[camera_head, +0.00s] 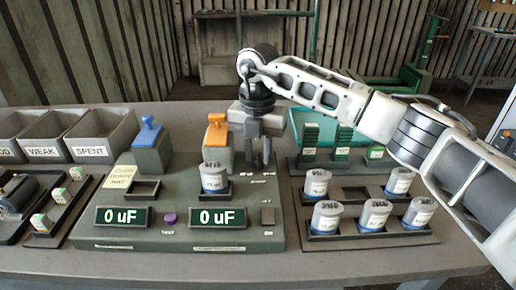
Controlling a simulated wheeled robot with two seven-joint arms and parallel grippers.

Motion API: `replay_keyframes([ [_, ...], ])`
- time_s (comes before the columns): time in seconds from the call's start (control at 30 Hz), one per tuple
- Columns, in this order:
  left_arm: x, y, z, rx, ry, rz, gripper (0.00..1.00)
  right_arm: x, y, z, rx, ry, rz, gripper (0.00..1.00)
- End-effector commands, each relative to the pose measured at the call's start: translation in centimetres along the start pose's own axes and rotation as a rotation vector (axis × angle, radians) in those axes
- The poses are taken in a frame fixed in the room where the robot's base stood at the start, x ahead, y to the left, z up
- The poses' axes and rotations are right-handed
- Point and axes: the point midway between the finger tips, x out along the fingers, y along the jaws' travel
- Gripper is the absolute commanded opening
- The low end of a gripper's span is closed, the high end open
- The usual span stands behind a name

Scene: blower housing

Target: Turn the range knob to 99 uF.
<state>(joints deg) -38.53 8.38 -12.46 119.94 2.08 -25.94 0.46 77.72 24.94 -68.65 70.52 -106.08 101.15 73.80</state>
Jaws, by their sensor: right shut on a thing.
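The grey-green tester (150,240) stands on the table with two displays, the left display (122,216) and the right display (218,218), both reading "0 uF". My right gripper (258,162) points down at the tester's rear right corner, behind small white scale marks too small to read. It is shut on the range knob, which its fingers hide almost fully, so the knob's setting cannot be told. A capacitor can (214,177) stands upright in the tester's right socket. The left socket (144,190) is empty. My left gripper is not in view.
A blue-handled lever (148,135) and an orange-handled lever (217,135) stand at the tester's back. A purple button (170,218) is in front. A rack (370,240) with several cans stands right, below my arm. Bins labelled WEAK (45,150) and SPENT (92,150) stand left.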

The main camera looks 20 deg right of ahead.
Motion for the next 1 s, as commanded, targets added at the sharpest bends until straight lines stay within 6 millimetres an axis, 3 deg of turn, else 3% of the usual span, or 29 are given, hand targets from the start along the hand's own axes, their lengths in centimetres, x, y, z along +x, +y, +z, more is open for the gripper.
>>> replay_keyframes([
  [0.5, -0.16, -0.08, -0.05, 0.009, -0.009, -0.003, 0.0, -0.22, 0.01, 0.17, 0.406, -0.005, 0.005, 0.03],
  [1.0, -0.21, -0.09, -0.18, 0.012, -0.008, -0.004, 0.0, -0.2, -0.02, 0.2, 0.527, -0.006, 0.005, 0.03],
])
